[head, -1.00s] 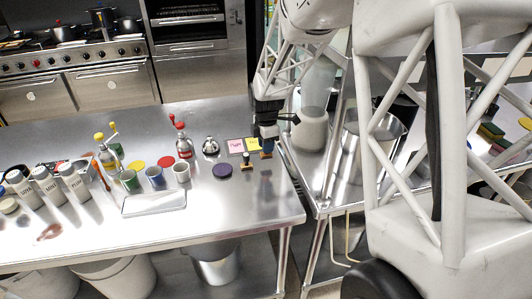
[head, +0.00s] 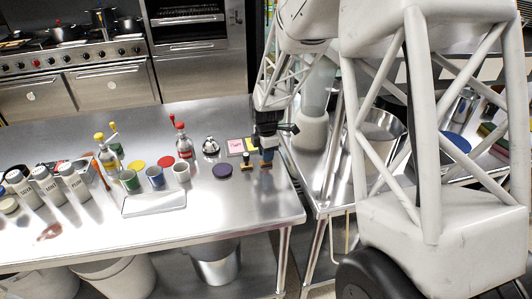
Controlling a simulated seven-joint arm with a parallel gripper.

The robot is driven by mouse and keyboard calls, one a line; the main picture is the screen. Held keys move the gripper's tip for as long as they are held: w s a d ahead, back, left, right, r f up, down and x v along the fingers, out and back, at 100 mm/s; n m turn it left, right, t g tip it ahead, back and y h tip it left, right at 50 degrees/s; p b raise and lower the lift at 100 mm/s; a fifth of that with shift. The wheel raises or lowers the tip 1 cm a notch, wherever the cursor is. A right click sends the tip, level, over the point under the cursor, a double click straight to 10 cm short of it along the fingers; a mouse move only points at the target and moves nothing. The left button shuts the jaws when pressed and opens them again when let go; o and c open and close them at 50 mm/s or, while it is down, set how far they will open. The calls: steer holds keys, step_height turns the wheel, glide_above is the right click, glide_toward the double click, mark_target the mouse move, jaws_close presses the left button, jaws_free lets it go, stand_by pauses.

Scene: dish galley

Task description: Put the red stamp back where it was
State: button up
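My gripper (head: 267,154) points down over the right end of the steel table. A small stamp with an orange-brown base (head: 265,165) is at its fingertips, and the gripper appears shut on it. Its handle is mostly hidden by the fingers and its colour cannot be told; a blue patch shows just above the base. Whether the base touches the table is unclear. A second stamp (head: 247,161), with a dark handle and brown base, stands just to the left. A pink pad (head: 235,147) and a yellow pad (head: 250,144) lie behind the stamps.
A purple disc (head: 222,171) lies left of the stamps. The table's right edge is close. Bare table lies in front of the stamps.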

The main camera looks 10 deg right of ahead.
steer(key=o, duration=0.4)
steer(key=shift+r, duration=0.1)
step_height(320, 180, up, 12)
stand_by(0.7)
steer(key=shift+s+r, duration=0.1)
steer(key=shift+r, duration=0.05)
stand_by(0.5)
